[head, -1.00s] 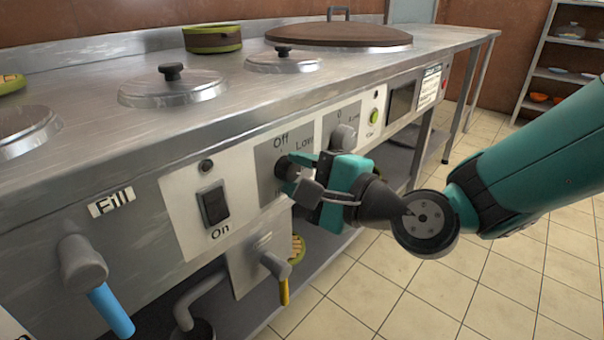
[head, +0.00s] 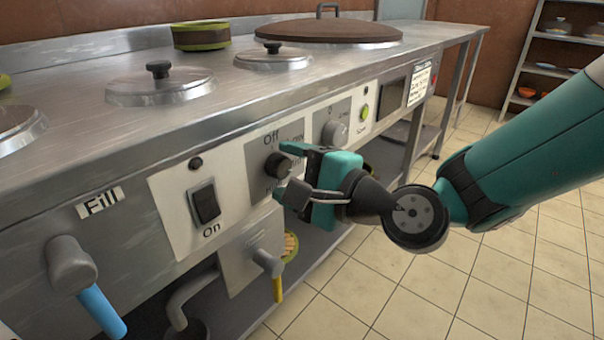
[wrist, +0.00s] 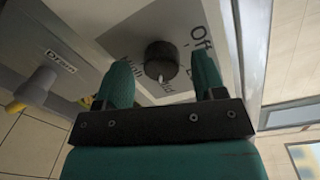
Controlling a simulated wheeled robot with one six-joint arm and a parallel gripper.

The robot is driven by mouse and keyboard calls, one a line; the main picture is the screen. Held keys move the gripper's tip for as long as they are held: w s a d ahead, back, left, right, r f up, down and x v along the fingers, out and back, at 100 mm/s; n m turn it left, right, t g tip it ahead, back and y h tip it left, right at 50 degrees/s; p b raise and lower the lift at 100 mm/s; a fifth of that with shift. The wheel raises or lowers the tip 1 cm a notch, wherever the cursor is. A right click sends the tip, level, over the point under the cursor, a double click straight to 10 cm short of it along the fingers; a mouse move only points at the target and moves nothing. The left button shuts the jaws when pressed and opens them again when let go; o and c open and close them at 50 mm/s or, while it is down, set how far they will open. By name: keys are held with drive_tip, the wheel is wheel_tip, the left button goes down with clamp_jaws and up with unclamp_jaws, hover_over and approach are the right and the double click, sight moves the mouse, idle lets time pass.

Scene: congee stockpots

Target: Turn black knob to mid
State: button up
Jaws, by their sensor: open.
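The black knob (head: 279,165) sits on a grey dial plate on the stove front, with "Off" above it. In the wrist view the round knob (wrist: 161,60) shows a white pointer mark aimed toward the bottom of that picture. "Off" is to its right and "High" to its left; other lettering is partly covered. My teal gripper (head: 287,171) is open at the knob, one finger above and one below in the head view. In the wrist view the gripper's fingers (wrist: 162,80) flank the knob with gaps on both sides.
A black rocker switch (head: 205,204) is to the left. A yellow-tipped tap (head: 268,262) and a blue-handled tap (head: 72,265) jut out below. Tiled floor (head: 420,290) in front is clear.

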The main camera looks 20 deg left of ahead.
drive_tip(key=f+b+v, duration=0.1)
drive_tip(key=b+v, duration=1)
drive_tip(key=v, duration=0.6)
drive_tip(key=shift+d+r, duration=0.2)
drive_tip(key=shift+r, duration=0.25)
drive_tip(key=shift+s, duration=0.1)
